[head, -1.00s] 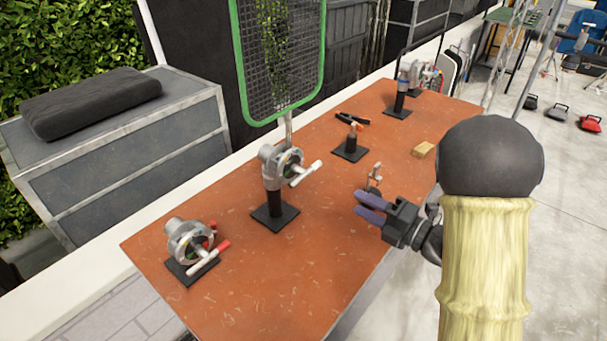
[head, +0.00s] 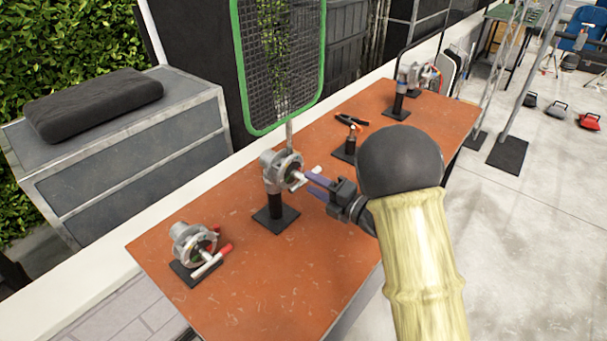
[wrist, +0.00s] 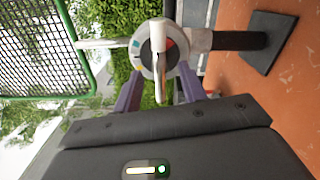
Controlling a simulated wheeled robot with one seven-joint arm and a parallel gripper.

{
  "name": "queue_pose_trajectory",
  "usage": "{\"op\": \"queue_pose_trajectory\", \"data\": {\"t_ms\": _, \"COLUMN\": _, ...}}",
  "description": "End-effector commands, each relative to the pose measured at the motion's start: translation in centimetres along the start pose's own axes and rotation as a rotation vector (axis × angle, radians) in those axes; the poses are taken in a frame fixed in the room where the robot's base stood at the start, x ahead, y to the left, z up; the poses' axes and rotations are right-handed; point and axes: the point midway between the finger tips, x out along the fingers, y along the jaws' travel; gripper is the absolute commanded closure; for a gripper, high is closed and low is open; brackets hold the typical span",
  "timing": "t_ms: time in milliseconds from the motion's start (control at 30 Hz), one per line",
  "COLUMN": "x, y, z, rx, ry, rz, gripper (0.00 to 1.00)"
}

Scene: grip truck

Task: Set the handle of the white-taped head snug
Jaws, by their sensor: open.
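The middle grip head (head: 273,172) is a grey metal disc clamp on a black post, with a white handle (head: 313,170) on its face. I take it for the white-taped one; the tape itself is too small to tell. My gripper (head: 309,182) is open at this handle. In the wrist view, the head (wrist: 146,58) is straight ahead and its white handle (wrist: 159,88) points down between the spread fingers of my gripper (wrist: 159,82). I cannot tell whether either finger touches it. A finger partly hides the handle in the head view.
A head with a red-tipped handle (head: 190,238) stands front left on the orange table (head: 240,300). A green-framed mesh panel (head: 239,75) rises behind the middle head. A short post (head: 346,148), black pliers (head: 352,119) and more heads (head: 402,85) stand farther back.

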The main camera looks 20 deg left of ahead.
Motion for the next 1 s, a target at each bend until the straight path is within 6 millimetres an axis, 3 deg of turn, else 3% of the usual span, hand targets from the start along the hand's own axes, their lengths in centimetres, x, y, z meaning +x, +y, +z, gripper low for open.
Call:
{"op": "queue_pose_trajectory", "data": {"t_ms": 233, "x": 3.5, "y": 0.1, "z": 0.0, "rx": 0.0, "ry": 0.002, "rz": 0.0, "gripper": 0.59}}
{"op": "queue_pose_trajectory", "data": {"t_ms": 567, "x": 4.0, "y": 0.0, "z": 0.0, "rx": 0.001, "ry": -0.001, "rz": 0.0, "gripper": 0.59}}
{"op": "queue_pose_trajectory", "data": {"t_ms": 600, "x": 4.0, "y": 0.0, "z": 0.0, "rx": 0.001, "ry": -0.001, "rz": 0.0, "gripper": 0.6}}
{"op": "queue_pose_trajectory", "data": {"t_ms": 800, "x": 4.0, "y": 0.0, "z": 0.0, "rx": 0.001, "ry": -0.001, "rz": 0.0, "gripper": 1.0}}
{"op": "queue_pose_trajectory", "data": {"t_ms": 1000, "x": 4.0, "y": -0.1, "z": 0.0, "rx": 0.005, "ry": 0.0, "rz": -0.001, "gripper": 1.0}}
